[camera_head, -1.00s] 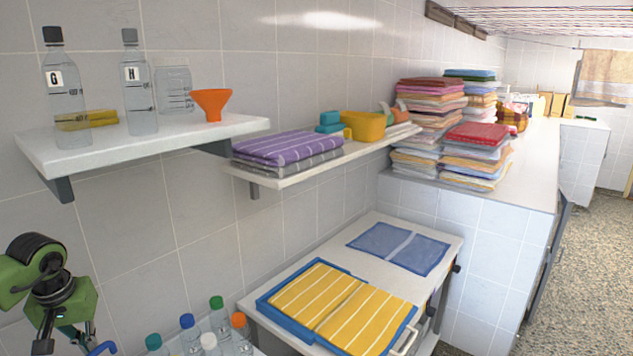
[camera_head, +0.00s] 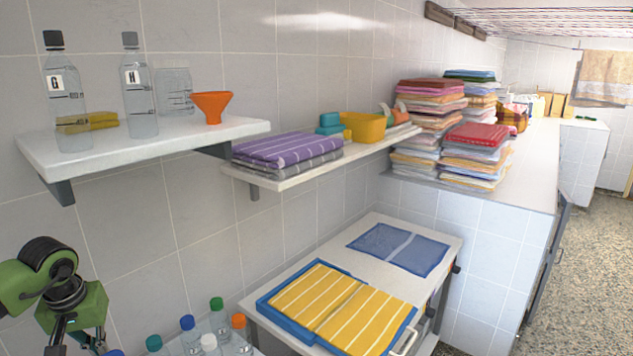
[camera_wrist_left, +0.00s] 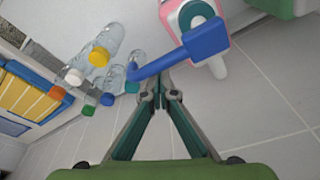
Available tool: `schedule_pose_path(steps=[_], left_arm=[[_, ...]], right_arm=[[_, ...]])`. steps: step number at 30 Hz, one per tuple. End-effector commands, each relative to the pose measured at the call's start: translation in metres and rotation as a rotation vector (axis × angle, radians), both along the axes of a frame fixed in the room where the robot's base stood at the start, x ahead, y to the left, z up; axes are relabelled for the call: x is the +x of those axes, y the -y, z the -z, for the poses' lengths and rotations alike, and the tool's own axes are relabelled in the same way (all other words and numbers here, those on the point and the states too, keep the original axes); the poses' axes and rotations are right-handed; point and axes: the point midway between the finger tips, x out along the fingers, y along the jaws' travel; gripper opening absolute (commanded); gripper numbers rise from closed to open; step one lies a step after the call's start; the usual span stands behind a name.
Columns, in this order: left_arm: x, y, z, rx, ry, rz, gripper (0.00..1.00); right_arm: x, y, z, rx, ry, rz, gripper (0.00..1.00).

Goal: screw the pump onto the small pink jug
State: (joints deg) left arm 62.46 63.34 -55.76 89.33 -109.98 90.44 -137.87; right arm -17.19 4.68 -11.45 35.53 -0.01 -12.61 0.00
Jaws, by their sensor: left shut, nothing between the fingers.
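My left gripper (camera_wrist_left: 172,96) is shut and empty in the left wrist view; its fingers meet at their tips. The blue pump (camera_wrist_left: 206,38) is just beyond the fingertips, its bent spout reaching left past them. The small pink jug (camera_wrist_left: 229,62), pink and white, shows behind and under the pump at the top of that view. The pump overlaps the jug's top; I cannot tell whether it is screwed on. In the head view my left arm is at the lower left, and only a bit of blue (camera_head: 114,352) shows at the bottom edge. My right gripper is not in view.
Several capped bottles (camera_head: 220,318) stand near the bottom edge, left of a white cart (camera_head: 425,230) with yellow striped towels (camera_head: 345,305). Above, a wall shelf (camera_head: 190,135) holds two bottles and an orange funnel (camera_head: 212,105). Another shelf holds folded towels (camera_head: 287,150).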

Motion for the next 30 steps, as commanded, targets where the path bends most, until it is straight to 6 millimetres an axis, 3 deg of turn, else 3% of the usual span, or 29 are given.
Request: schedule_pose_path(steps=[30], left_arm=[[-0.007,0.013,0.0,0.0,0.0,0.0,0.0]], right_arm=[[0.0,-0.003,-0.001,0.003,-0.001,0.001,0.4]])
